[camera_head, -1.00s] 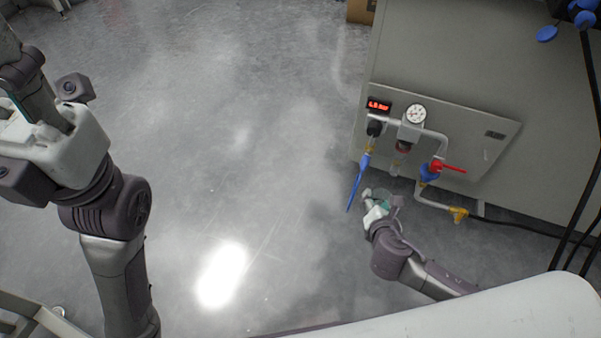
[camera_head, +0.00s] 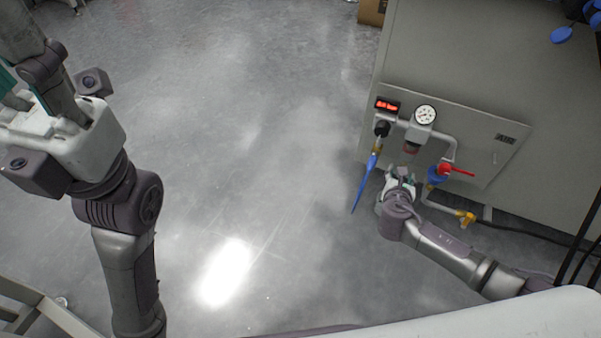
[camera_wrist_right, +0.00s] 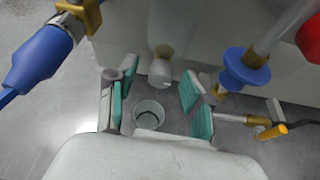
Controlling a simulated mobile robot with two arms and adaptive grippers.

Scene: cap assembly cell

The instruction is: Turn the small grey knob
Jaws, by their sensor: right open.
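In the right wrist view a small light grey knob (camera_wrist_right: 160,75) hangs at the lower end of a pale fitting on the panel. My right gripper (camera_wrist_right: 157,92) is open, its teal-padded fingers apart on either side of the knob in the picture. I cannot tell whether either finger touches it. In the head view my right gripper (camera_head: 400,172) points up at the panel, under the gauge; it and its arm hide the knob there. My left gripper (camera_head: 38,100) is at the far left, away from the panel; its jaw opening is unclear.
The panel carries a dial gauge (camera_head: 425,114), a red display (camera_head: 387,105), a red-handled valve (camera_head: 456,171) and a yellow fitting (camera_head: 466,217). A blue nozzle (camera_head: 366,180) hangs close left of my right gripper. The grey floor (camera_head: 250,150) is clear.

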